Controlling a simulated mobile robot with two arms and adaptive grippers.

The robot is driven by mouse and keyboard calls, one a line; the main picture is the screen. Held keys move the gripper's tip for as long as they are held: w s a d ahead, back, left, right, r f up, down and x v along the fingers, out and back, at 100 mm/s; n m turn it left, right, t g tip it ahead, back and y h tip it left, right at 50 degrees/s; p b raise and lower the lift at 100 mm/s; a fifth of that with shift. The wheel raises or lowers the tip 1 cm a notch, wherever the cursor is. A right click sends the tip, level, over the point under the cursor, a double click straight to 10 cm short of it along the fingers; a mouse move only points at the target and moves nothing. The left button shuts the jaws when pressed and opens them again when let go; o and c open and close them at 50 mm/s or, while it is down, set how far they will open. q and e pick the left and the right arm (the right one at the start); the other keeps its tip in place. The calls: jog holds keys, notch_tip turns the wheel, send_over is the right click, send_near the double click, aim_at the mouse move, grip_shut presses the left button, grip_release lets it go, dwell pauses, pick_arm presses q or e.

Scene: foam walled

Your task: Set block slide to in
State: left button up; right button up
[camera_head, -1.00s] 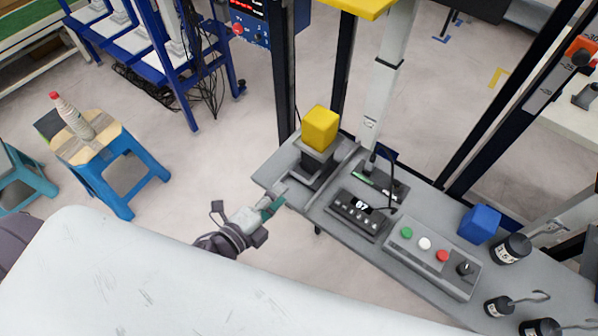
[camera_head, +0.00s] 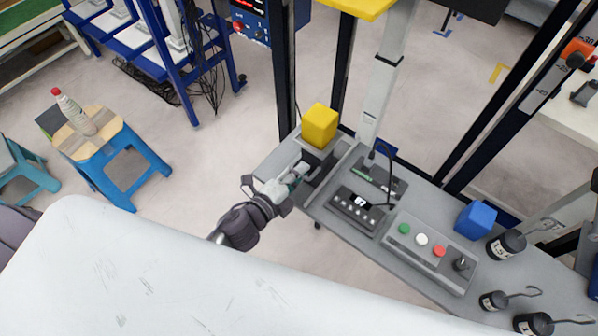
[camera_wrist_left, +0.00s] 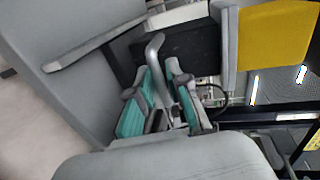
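The block slide is a dark carriage (camera_head: 316,163) with a yellow block (camera_head: 320,126) on top, at the left end of the grey bench. In the left wrist view the yellow block (camera_wrist_left: 272,38) is at the upper right, and a grey bent handle (camera_wrist_left: 154,48) stands out from the dark carriage (camera_wrist_left: 185,50). My left gripper (camera_head: 296,178) is at the near side of the carriage. In the left wrist view its teal-padded fingers (camera_wrist_left: 161,82) are apart, with the handle's end between them; contact is unclear. My right gripper is not in view.
On the bench (camera_head: 270,165), right of the slide, are a keypad box with a display (camera_head: 356,210), a button panel (camera_head: 430,252), a blue block (camera_head: 476,219) and several black hooked weights (camera_head: 506,243). A dark upright post (camera_head: 285,80) stands behind the bench's left end.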

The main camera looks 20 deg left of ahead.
pick_arm(q)
grip_shut()
jog(key=x, duration=0.3)
jog(key=r+x, duration=0.1)
jog(key=x, duration=0.2)
jog(key=r+x, duration=0.1)
jog(key=x, duration=0.2)
jog(key=shift+w+f, duration=0.1)
jog(key=shift+w, duration=0.2)
jog(key=o, duration=0.5)
grip_release()
jog(key=shift+w+d, duration=0.15)
